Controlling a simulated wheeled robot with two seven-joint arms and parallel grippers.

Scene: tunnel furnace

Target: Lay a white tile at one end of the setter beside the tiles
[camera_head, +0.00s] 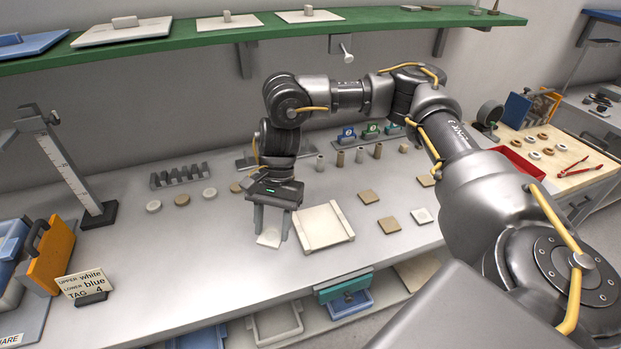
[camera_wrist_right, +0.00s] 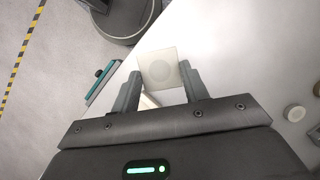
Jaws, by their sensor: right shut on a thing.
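My right gripper (camera_head: 272,228) points down at the left side of the setter and is shut on a white tile (camera_head: 268,238). In the right wrist view the white tile (camera_wrist_right: 163,68) sits between the two fingertips (camera_wrist_right: 163,86), with a faint round mark on its face. I cannot tell whether it touches the bench. The cream setter (camera_head: 325,227), with raised bars along its edges, lies just right of the gripper. Another white tile (camera_head: 421,216) and tan tiles (camera_head: 389,225) (camera_head: 368,197) lie on the bench to the right. My left gripper is out of view.
Round discs (camera_head: 153,206) and a dark slotted rack (camera_head: 180,175) stand to the left. Small cylinders (camera_head: 340,158) stand behind the setter. A green shelf (camera_head: 290,30) hangs above. Bins (camera_head: 275,324) sit below the front edge.

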